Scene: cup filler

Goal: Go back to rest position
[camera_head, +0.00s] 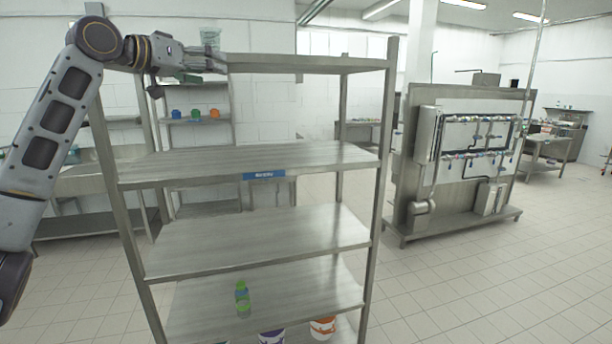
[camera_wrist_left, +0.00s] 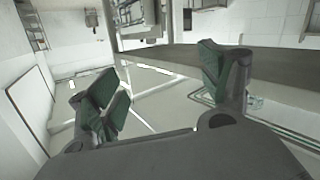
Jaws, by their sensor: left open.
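My left arm reaches in from the left in the head view. Its gripper (camera_head: 212,62) is at the top left of the metal shelf rack, level with the top shelf. In the left wrist view the two green-padded fingers of this gripper (camera_wrist_left: 165,88) stand wide apart with nothing between them. The grey metal edge of a shelf (camera_wrist_left: 280,68) runs behind the right finger there. Whether the gripper touches the rack cannot be told. My right gripper is not in view.
A green bottle (camera_head: 242,298) stands on a lower shelf, with tubs (camera_head: 322,328) below. A pipe panel stand (camera_head: 465,150) is at the right. The tiled floor between is clear.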

